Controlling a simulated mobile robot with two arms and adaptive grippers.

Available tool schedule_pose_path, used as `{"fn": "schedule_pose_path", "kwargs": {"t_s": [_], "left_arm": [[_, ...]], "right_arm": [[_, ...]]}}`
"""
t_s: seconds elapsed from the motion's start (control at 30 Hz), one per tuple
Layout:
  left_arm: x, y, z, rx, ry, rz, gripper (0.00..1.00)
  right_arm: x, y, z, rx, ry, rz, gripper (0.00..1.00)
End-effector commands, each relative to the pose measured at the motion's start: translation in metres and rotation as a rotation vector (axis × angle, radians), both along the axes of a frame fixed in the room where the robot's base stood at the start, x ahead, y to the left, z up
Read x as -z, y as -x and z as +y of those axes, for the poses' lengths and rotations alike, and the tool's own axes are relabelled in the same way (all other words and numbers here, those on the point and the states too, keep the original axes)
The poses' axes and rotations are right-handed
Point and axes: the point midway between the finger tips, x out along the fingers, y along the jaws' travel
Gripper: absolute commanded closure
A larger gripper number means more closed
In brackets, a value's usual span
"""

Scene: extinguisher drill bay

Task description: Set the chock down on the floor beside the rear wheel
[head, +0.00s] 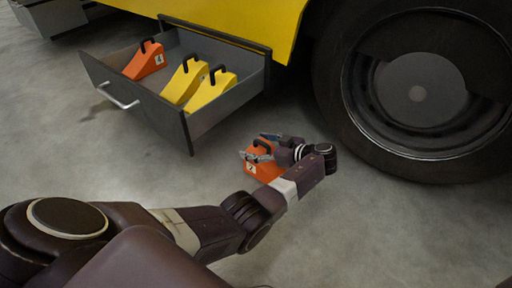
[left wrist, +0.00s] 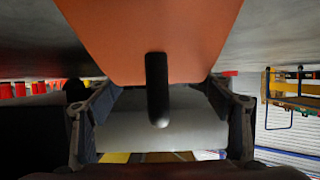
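The orange chock (head: 262,168), with a black handle and a white label, appears to rest on the floor (head: 330,225), left of the big black wheel (head: 335,95). A strip of floor lies between them. My left gripper (head: 257,147) is at the top of the chock. In the left wrist view, its two fingers (left wrist: 160,95) stand wide apart on either side of the black handle (left wrist: 157,88), clear of it. The orange face (left wrist: 150,30) of the chock fills the upper middle there. The chock's base is partly hidden. My right gripper is not in view.
An open grey drawer (head: 140,115) juts out under the yellow vehicle body (head: 240,15). It holds another orange chock (head: 143,66) and two yellow chocks (head: 185,82) (head: 210,90). The floor in front of the wheel is clear.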

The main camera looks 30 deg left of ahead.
Motion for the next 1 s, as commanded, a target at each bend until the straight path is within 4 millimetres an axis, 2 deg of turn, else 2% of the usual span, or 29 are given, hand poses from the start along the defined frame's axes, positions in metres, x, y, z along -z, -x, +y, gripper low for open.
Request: {"fn": "schedule_pose_path", "kwargs": {"t_s": [0.03,0.13,0.4,0.53,0.67,0.8,1.0], "left_arm": [[0.001,0.001,0.0,-0.001,0.001,0.002,0.22],[0.001,0.001,0.0,-0.001,0.001,0.002,0.11],[0.0,0.001,-0.001,-0.001,0.0,0.002,0.11],[-0.005,0.001,-0.008,0.0,0.001,0.002,0.11],[-0.016,0.002,-0.028,0.001,0.002,0.003,0.11],[-0.028,0.004,-0.057,0.002,0.002,0.004,0.11],[-0.041,0.007,-0.091,0.001,0.0,0.002,0.11]], "right_arm": [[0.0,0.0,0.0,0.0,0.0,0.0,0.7],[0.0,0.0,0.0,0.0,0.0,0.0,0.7],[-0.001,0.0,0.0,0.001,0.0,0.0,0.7],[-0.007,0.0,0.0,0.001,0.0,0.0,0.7],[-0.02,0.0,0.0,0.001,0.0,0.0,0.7],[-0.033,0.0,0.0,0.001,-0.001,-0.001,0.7],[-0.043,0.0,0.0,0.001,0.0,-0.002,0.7]]}}
